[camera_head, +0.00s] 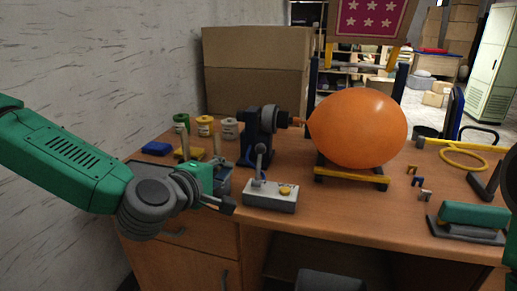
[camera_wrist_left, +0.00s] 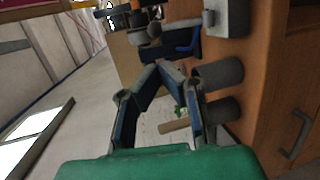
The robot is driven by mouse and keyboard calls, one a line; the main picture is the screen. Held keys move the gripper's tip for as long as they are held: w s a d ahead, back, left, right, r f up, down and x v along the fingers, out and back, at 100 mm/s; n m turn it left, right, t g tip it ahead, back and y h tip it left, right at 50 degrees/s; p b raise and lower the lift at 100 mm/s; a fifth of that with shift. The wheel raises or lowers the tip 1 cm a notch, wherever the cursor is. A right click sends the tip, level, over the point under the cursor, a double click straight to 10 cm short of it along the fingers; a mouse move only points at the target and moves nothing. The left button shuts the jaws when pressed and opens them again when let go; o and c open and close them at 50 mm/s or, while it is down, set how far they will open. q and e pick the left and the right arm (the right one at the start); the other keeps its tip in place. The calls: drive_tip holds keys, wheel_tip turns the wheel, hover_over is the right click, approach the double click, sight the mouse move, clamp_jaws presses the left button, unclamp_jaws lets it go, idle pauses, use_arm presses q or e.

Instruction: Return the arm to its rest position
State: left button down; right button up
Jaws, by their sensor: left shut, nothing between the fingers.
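My left arm, green with grey joints, comes in from the left in the head view. Its gripper (camera_head: 228,205) is shut and empty at the desk's left front, just left of the grey control box (camera_head: 270,196) with a lever and a yellow button. In the left wrist view my left gripper (camera_wrist_left: 162,72) shows its fingers closed together at the tips, with nothing between them. The orange balloon (camera_head: 358,130) is inflated and lies on its side above a black and yellow stand, its neck at the dark nozzle machine (camera_head: 262,130). My right gripper does not show.
The wooden desk (camera_head: 330,218) has clear room in front of the stand. Ink pots (camera_head: 205,126), a blue block (camera_head: 157,148) and a yellow block stand at the back left. Cardboard boxes (camera_head: 255,70) stand behind.

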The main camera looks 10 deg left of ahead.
use_arm(q)
drive_tip(key=s+d+f+m+g, duration=0.2)
drive_tip(key=s+f+m+g, duration=0.2)
drive_tip(key=s+f, duration=0.55)
drive_tip(key=s+d+f+m+g, duration=0.1)
drive_tip(key=s+f+m+g, duration=0.35)
drive_tip(key=f, duration=0.95)
drive_tip(key=s+a+f+m+g+y, duration=0.2)
drive_tip(key=s+a+f+m+g, duration=0.1)
drive_tip(key=s, duration=0.7)
drive_tip(key=s+a+f+m+g+y, duration=0.1)
drive_tip(key=s+a+f+m+g, duration=0.2)
drive_tip(key=s+a+f+m, duration=0.2)
drive_tip(key=s+a+f, duration=0.3)
drive_tip(key=s, duration=0.1)
drive_tip(key=shift+s+a+y, duration=0.25)
drive_tip(key=shift+s+y, duration=0.15)
drive_tip(key=shift+w, duration=0.15)
